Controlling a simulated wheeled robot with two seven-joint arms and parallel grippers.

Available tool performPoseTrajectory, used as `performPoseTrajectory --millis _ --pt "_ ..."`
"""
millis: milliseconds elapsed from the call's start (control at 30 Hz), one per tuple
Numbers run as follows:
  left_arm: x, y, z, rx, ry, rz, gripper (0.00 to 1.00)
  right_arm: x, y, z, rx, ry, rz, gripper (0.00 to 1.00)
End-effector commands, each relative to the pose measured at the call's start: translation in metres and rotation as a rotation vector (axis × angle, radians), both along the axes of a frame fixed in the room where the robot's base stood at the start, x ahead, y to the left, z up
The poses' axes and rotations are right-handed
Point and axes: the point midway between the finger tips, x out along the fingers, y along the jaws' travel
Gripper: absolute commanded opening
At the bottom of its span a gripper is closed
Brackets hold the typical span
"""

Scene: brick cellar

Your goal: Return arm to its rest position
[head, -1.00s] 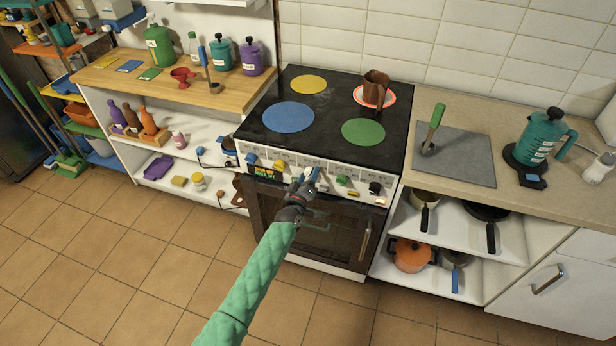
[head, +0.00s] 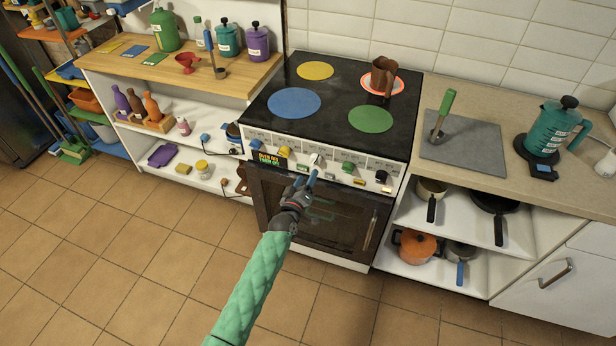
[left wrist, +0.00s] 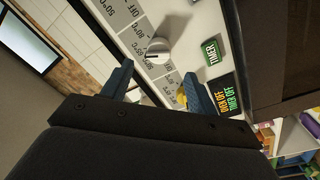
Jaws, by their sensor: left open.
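My left arm, in a green quilted sleeve, reaches up from the bottom of the head view. Its gripper (head: 305,183) is in front of the stove's control panel, close below the knobs. In the left wrist view the two blue fingers of the gripper (left wrist: 158,86) are apart with nothing held between them. A white knob (left wrist: 158,50) on the panel (left wrist: 132,38) is just beyond the fingertips, and no contact shows. A green timer button (left wrist: 211,51) and a display reading "OVEN OFF, TIMER OFF" (left wrist: 226,95) are beside it. My right gripper is not in view.
The oven door (head: 300,215) is closed below my gripper. A wooden-topped shelf (head: 190,75) stands left, a counter (head: 510,160) right. The tiled floor (head: 130,255) in front is clear.

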Motion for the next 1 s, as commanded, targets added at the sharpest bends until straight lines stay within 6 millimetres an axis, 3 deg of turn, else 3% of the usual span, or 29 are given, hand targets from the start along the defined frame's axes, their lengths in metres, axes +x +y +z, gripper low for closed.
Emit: performPoseTrajectory --millis 667,767,833,933,1000 --pt "-0.002 -0.003 -0.007 0.046 0.02 -0.019 0.59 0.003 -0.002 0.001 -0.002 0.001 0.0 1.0" --pt "-0.006 -0.011 -0.024 0.144 0.072 -0.066 0.59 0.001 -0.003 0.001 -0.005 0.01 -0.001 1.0" --pt "-0.011 -0.016 -0.046 0.253 0.13 -0.112 0.59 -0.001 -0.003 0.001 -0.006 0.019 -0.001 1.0" --pt "-0.019 -0.01 -0.089 0.436 0.233 -0.172 0.59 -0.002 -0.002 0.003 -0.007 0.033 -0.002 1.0" --pt "-0.027 0.003 -0.123 0.565 0.317 -0.207 0.59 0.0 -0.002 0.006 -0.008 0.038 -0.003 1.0"
